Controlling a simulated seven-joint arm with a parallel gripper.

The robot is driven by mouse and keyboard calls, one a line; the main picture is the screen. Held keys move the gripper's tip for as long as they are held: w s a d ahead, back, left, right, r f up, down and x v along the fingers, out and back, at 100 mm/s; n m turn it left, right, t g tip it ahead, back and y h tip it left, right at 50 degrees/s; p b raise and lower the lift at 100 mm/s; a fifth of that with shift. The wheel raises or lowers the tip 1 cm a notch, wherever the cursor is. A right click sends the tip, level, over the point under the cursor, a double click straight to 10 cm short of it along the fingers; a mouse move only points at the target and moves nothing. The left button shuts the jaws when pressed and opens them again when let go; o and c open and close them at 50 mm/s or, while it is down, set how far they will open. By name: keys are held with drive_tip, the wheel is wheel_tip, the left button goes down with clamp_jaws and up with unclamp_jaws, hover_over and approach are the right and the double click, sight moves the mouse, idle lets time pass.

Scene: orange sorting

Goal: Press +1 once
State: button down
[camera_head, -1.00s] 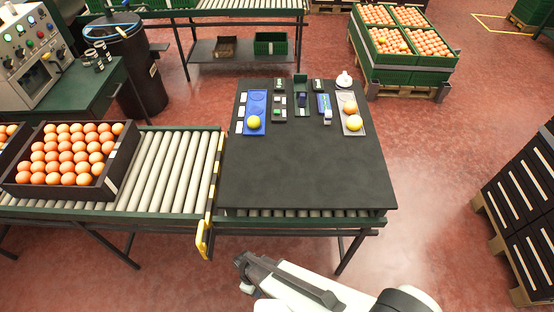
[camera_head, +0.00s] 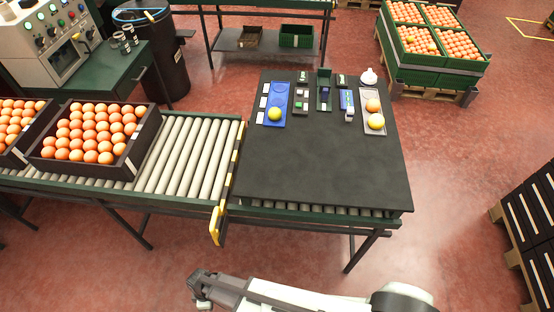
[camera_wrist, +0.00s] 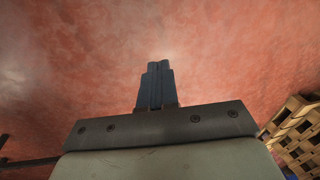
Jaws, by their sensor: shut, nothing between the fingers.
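No +1 label is readable at this size. A small dark device (camera_head: 300,105) with pale and green keys lies on the black table, between the blue tray and an upright dark green holder; I cannot tell whether +1 is on it. My gripper (camera_head: 202,304) is low in front of the table, well apart from it, near the bottom of the head view. In the wrist view its fingers (camera_wrist: 157,68) are together, with nothing between them and only red floor ahead.
The black table (camera_head: 320,165) has a bare front half. A blue tray (camera_head: 269,116) holds a yellow fruit; a grey tray (camera_head: 366,130) holds two fruits. A roller conveyor (camera_head: 185,160) with an orange-filled crate (camera_head: 146,150) adjoins at left. A yellow-edged bar (camera_head: 217,225) hangs at the table's near-left corner.

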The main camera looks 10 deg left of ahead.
drive_tip(key=w+a+r+m+g+y, duration=0.1)
drive_tip(key=w+a+r+y, duration=0.35)
drive_tip(key=a+r, duration=0.95)
drive_tip(key=w+a+r+g+y, duration=0.2)
drive_tip(key=w+a+r+y, duration=0.3)
drive_tip(key=a+r, duration=0.95)
drive_tip(key=w+a+r+m+y, duration=0.15)
drive_tip(key=w+r, duration=0.35)
drive_tip(key=r, duration=0.6)
drive_tip(key=w+r+y, duration=0.2)
drive_tip(key=w+r, duration=0.3)
drive_tip(key=r, duration=0.7)
drive_tip(key=w+a+r+m+y, duration=0.15)
drive_tip(key=w+r, duration=0.35)
drive_tip(key=r, duration=0.6)
drive_tip(key=w+d+f+m+t+h, duration=0.25)
drive_tip(key=w+d+m+t, duration=0.55)
drive_tip(key=w+d+m, duration=1.3)
drive_tip(key=w+d+f+m+t+h, duration=0.1)
drive_tip(key=w+d+m+h, duration=0.1)
drive_tip(key=w+d+m, duration=0.2)
drive_tip(key=w+d+f+m+t+h, duration=0.1)
drive_tip(key=w+d+m, duration=0.4)
drive_tip(key=d, duration=1.6)
drive_tip(key=w+d+f+m+t+h, duration=0.2)
drive_tip(key=w+d+m, duration=0.3)
drive_tip(key=w+d, duration=0.6)
drive_tip(key=shift+w+d+f+h, duration=0.25)
drive_tip(key=shift+w+d+h, duration=0.15)
drive_tip(key=shift+d, duration=0.8)
